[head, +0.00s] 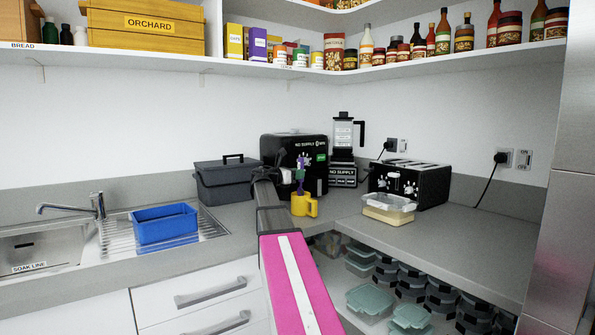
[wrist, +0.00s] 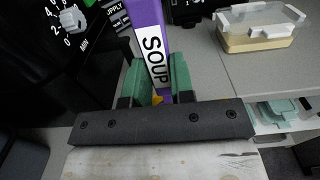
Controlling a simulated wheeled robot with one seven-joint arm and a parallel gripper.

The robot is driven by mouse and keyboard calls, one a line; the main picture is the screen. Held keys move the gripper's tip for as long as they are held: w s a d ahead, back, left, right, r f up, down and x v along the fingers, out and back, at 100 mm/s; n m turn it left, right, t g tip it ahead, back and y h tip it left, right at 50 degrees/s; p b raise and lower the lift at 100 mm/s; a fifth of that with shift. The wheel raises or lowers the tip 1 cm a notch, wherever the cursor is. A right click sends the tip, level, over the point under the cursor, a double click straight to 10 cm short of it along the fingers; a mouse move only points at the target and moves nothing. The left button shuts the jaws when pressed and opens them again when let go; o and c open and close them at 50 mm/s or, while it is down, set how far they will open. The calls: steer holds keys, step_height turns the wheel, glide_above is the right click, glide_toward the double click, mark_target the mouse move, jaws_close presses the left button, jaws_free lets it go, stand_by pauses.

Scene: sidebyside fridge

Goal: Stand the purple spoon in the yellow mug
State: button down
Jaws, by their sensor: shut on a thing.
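The purple spoon (wrist: 146,25), labelled SOUP, stands between the green fingers of my gripper (wrist: 157,65) in the wrist view. My gripper is shut on it. In the head view the spoon (head: 301,185) is roughly upright, directly above the yellow mug (head: 303,206), and its lower end meets the mug's rim line. I cannot tell how far inside the mug the end is. The mug stands on the grey counter near the inner corner. In the wrist view only a small bit of yellow shows between the fingers; the rest is hidden by my gripper.
A black appliance (head: 280,148) stands close behind the mug, with a blender (head: 343,135) beside it. A lidded clear container (head: 388,210) and black toaster (head: 422,184) stand to the right. A blue basin (head: 163,224) is at left. Counter between mug and container is clear.

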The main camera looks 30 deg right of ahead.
steer(key=shift+f, duration=1.4)
steer(key=c, duration=0.9)
jaws_free()
steer(key=s+a, duration=0.1)
steer(key=a, duration=0.9)
steer(key=shift+s+a, duration=0.25)
steer(key=shift+a, duration=0.15)
